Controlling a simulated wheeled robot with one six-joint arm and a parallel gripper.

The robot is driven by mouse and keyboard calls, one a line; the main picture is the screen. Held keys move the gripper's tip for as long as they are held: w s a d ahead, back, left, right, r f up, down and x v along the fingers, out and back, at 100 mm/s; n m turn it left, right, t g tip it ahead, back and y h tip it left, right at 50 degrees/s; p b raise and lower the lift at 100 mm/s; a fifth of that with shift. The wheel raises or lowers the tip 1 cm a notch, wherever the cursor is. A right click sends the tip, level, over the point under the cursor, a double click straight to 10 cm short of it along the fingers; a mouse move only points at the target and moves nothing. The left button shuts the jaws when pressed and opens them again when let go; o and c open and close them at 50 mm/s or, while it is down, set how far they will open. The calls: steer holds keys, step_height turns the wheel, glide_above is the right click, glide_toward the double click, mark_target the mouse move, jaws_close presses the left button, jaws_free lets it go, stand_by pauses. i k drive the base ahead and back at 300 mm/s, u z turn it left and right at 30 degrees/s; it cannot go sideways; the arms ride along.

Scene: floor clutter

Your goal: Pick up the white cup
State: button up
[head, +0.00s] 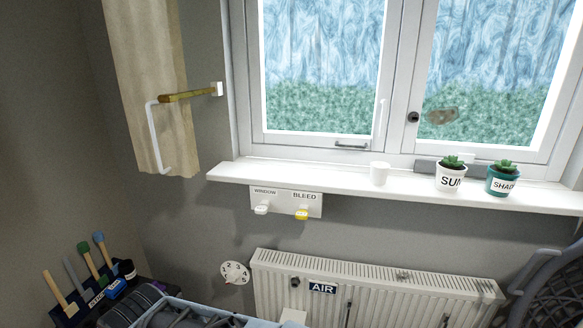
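A small white cup (379,173) stands upright on the white windowsill (310,176), left of two potted plants. It is apart from them. My gripper cannot be made out in the head view, and nothing is touching the cup.
A white pot marked SUN (450,177) and a teal pot (502,181) stand right of the cup. A grey bar (425,166) lies behind them. Below are a panel with WINDOW and BLEED knobs (286,202) and a radiator (375,290). A curtain (150,80) hangs at the left.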

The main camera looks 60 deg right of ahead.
mark_target(379, 170)
steer(key=z, duration=2.85)
steer(key=k, duration=0.5)
steer(key=z, duration=0.9)
steer(key=i, duration=0.85)
steer(key=u, duration=2.55)
